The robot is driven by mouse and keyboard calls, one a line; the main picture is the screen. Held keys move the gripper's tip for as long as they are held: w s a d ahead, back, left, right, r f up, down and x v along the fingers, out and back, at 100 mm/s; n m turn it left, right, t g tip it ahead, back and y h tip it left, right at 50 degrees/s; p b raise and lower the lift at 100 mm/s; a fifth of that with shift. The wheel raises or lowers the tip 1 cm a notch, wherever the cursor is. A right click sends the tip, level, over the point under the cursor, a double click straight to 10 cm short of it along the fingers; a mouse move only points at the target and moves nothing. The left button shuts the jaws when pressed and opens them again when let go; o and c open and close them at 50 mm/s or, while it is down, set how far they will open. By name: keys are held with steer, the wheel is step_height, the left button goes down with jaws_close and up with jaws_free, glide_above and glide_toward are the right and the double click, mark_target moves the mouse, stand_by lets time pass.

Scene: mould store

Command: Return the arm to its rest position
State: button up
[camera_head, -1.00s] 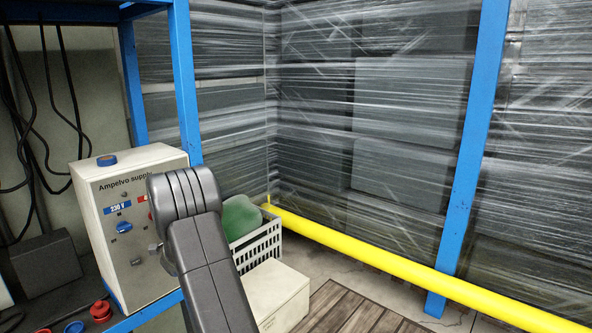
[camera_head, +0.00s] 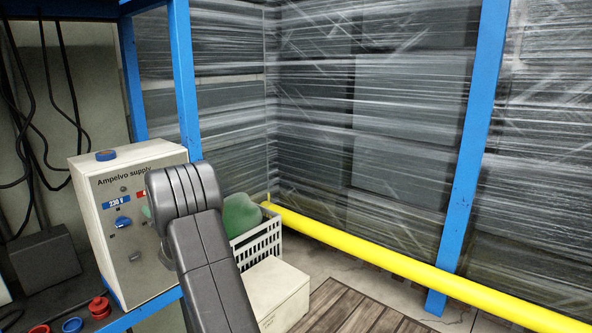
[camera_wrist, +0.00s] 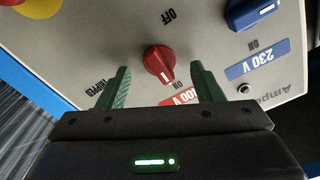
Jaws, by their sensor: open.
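My gripper (camera_wrist: 160,90) shows in the wrist view with its two green fingers apart and nothing between them. Its fingers are in front of the panel of the Ampelvo supply box (camera_wrist: 110,40), one on each side of a red knob (camera_wrist: 159,62) in the picture. I cannot tell how far the fingers are from the panel. In the head view, my grey arm covers part of the front of the Ampelvo supply box (camera_head: 120,215), and the fingers are mostly hidden behind it.
A blue knob (camera_wrist: 250,14) sits beside the red one. Blue rack posts (camera_head: 183,80) stand by the box. A white crate (camera_head: 262,243), a pale box (camera_head: 277,295) and a yellow rail (camera_head: 360,250) lie to the right. Red and blue rings (camera_head: 99,307) lie at lower left.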

steer(key=n, duration=0.5)
steer(key=shift+s+a+n, duration=0.1)
steer(key=shift+n, duration=0.2)
stand_by(0.4)
